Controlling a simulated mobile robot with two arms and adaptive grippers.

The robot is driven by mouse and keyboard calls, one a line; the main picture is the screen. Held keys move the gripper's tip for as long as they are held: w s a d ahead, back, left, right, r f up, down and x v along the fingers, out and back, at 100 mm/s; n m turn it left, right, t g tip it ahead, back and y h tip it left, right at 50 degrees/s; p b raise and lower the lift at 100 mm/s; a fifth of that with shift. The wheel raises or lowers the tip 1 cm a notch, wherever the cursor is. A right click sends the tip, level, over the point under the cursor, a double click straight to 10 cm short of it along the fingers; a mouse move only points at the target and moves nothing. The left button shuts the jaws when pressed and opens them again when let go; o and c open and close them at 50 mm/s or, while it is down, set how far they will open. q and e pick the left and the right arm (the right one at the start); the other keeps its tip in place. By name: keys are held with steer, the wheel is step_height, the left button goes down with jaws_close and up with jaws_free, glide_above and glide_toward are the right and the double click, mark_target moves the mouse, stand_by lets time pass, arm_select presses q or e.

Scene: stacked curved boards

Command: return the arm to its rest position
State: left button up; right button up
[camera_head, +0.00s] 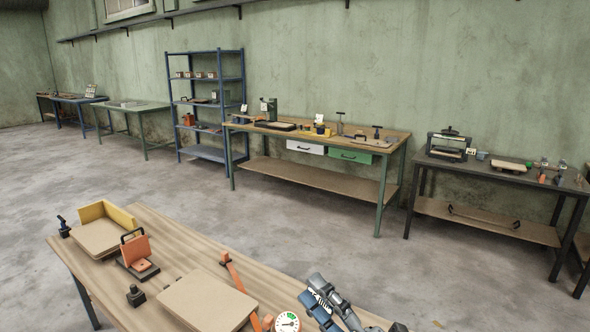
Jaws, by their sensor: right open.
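My right gripper (322,292) shows at the bottom edge, right of centre, over the near wooden table (190,240). It is grey and blue, seen small and partly cut off by the frame. It is open, and I see nothing held in it. A tan curved board (208,302) lies on the table to its left, apart from it. Another tan board (98,238) lies at the table's far left against a yellow angled stop (118,216). My left gripper is not in view.
An orange block with a black handle (136,252), a black knob (135,296), an orange bar (238,275) and a round gauge (287,322) sit on the near table. Workbenches (310,177) and a blue shelf (206,152) stand along the wall. Open concrete floor lies between.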

steer(key=w+d+f+m+t+h, duration=0.25)
steer(key=d+f+m+h, duration=0.65)
steer(key=d+m+h, duration=0.55)
steer(key=s+d+f+m+g+h, duration=0.3)
steer(key=s+f+m+g, duration=0.2)
steer(key=f+m, duration=0.4)
steer(key=s+f+m+g+y, duration=0.1)
steer(key=s+f+g, duration=0.5)
steer(key=s, duration=0.4)
steer(key=s+f+m+g+y, duration=0.15)
steer(key=s+f+g, duration=0.25)
steer(key=s+f, duration=0.5)
step_height(320, 180, down, 28)
steer(key=s+g+h+b, duration=0.1)
steer(key=s+g, duration=0.1)
steer(key=s, duration=0.1)
steer(key=s+d+f+b, duration=0.1)
steer(key=s+d+f, duration=0.1)
steer(key=s+f, duration=1.3)
steer(key=shift+s+d+f+g, duration=0.15)
steer(key=shift+s+f+g, duration=0.15)
steer(key=shift+g, duration=0.05)
